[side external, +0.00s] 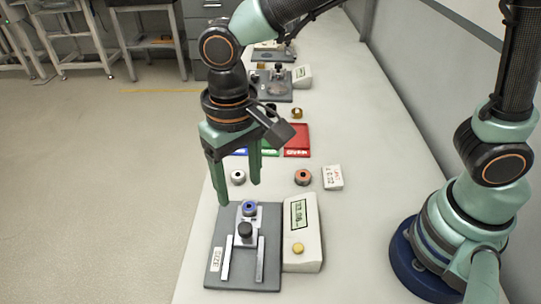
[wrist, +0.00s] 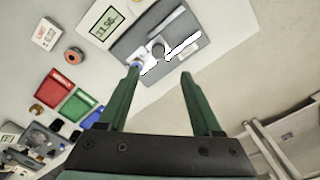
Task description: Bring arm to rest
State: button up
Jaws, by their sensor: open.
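My gripper (side external: 239,194) is open and points down, with nothing between its fingers. It hangs above the bench near the back edge of a grey fixture plate (side external: 266,272). A blue-topped ring (side external: 249,208) sits on the fixture's metal slide, behind a black knob (side external: 245,231). In the wrist view both green fingers (wrist: 159,73) are spread apart, and the fixture plate (wrist: 190,30) lies beyond them. The blue ring is partly hidden there beside the left fingertip.
A readout box (side external: 303,225) with a yellow button stands right of the fixture. A white ring (side external: 238,177), an orange ring (side external: 303,177) and a small white box (side external: 332,177) lie behind. Blue, green and red trays (side external: 297,140), a brass ring (side external: 297,113) and more fixtures (side external: 268,85) stand farther back.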

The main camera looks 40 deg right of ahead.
jog(key=shift+d+r, duration=0.1)
jog(key=d+r+t, duration=0.2)
jog(key=d+r, duration=0.2)
jog(key=d, duration=0.8)
jog(key=d+r+t, duration=0.3)
jog(key=d+r, duration=0.1)
jog(key=d, duration=0.8)
jog(key=shift+s+r+t, duration=0.15)
jog(key=shift+r+t, duration=0.05)
jog(key=shift+t, duration=0.1)
